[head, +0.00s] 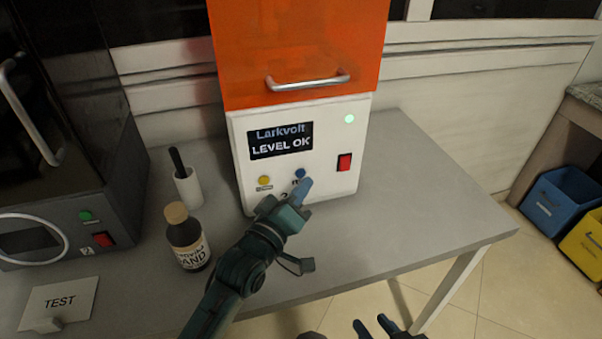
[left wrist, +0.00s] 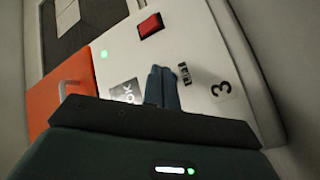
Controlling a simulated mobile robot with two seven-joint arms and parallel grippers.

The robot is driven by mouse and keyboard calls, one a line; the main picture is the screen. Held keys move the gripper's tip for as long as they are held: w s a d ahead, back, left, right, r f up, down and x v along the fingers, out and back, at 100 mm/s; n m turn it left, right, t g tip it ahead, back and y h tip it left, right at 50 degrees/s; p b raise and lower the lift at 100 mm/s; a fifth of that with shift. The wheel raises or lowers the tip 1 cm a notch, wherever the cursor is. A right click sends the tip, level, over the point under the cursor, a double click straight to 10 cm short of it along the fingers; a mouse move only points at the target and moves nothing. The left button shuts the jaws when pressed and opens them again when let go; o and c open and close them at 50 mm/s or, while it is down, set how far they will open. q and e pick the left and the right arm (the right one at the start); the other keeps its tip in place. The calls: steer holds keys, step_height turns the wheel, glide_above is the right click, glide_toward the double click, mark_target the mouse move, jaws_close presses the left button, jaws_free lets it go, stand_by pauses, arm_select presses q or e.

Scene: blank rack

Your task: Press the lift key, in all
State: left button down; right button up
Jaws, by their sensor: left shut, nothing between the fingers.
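The white machine (head: 330,120) has a display reading "Larkvolt LEVEL OK" (head: 281,141). On its front are a blue round key (head: 300,173) and a yellow round key (head: 264,181), with small labels I cannot fully read. My left gripper (head: 307,184) is shut and empty, its fingertips just below the blue key in the head view. In the left wrist view the shut fingers (left wrist: 162,76) point at the panel beside a small label (left wrist: 185,74) and hide the blue key; I cannot tell whether they touch it. My right gripper (head: 376,327) is open and empty at the bottom edge.
An orange hood (head: 300,45) with a handle tops the machine. A red switch (head: 344,162) and a lit green lamp (head: 349,119) are on its right. A brown bottle (head: 187,240), white holder (head: 188,188), dark appliance (head: 60,190) and TEST card (head: 60,302) stand left. The table's right side is clear.

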arm_select(q)
steer(key=shift+w, duration=0.1)
steer(key=shift+w+a, duration=0.15)
steer(key=shift+w, duration=0.2)
